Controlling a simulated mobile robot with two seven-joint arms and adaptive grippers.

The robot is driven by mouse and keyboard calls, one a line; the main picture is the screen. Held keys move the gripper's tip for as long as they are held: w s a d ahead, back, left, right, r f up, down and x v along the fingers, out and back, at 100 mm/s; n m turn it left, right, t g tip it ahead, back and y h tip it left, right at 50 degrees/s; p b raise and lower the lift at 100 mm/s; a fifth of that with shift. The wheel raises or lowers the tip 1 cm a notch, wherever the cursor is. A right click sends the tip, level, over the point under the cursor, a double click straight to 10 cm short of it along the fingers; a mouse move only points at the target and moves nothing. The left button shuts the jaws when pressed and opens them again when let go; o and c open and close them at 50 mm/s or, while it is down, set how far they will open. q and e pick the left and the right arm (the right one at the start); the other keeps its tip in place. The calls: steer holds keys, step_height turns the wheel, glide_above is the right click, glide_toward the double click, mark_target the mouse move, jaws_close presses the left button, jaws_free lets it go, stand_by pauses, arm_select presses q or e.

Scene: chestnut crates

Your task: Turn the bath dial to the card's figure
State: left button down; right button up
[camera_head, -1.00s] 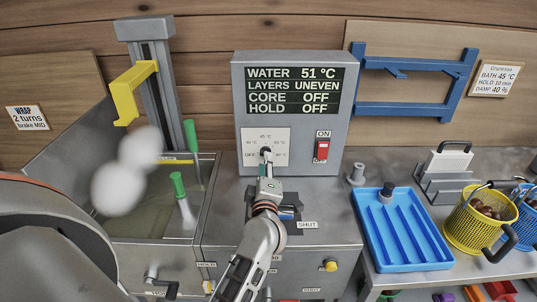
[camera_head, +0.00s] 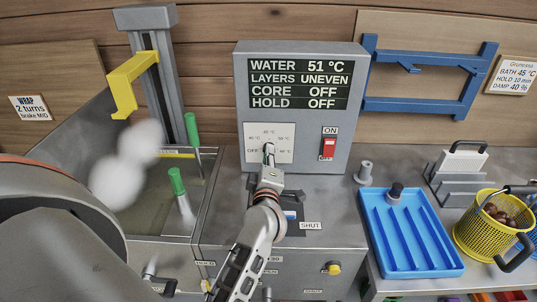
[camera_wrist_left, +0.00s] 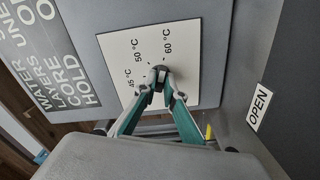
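The bath dial (camera_wrist_left: 157,71) is a small dark knob on a white scale plate (camera_head: 283,148), marked OFF and several temperatures, on the grey control box. In the wrist view, the two teal fingers of my left gripper (camera_wrist_left: 159,80) close around it from both sides. In the head view, my left gripper (camera_head: 269,158) reaches up to the plate and covers much of the dial, so its exact pointing is hard to read. The card (camera_head: 512,75) at the right says BATH 45 °C. The display (camera_head: 299,83) reads WATER 51 °C, LAYERS UNEVEN. My right gripper is out of view.
A red ON/OFF switch (camera_head: 329,147) sits right of the dial. A water tank with green-handled tools (camera_head: 177,183) and a yellow bracket (camera_head: 130,82) is at left. A blue tray (camera_head: 445,262) and yellow basket (camera_head: 465,240) stand at right. White blurs hang over the tank.

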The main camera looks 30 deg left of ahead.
arm_select(q)
steer(key=shift+r+n+b, duration=0.1)
steer(key=shift+n+b, duration=1.65)
steer(key=shift+n, duration=9.05)
steer(key=shift+r, duration=0.1)
steer(key=c, duration=2.3)
jaws_free()
steer(key=shift+o, duration=0.8)
steer(key=shift+w, duration=0.1)
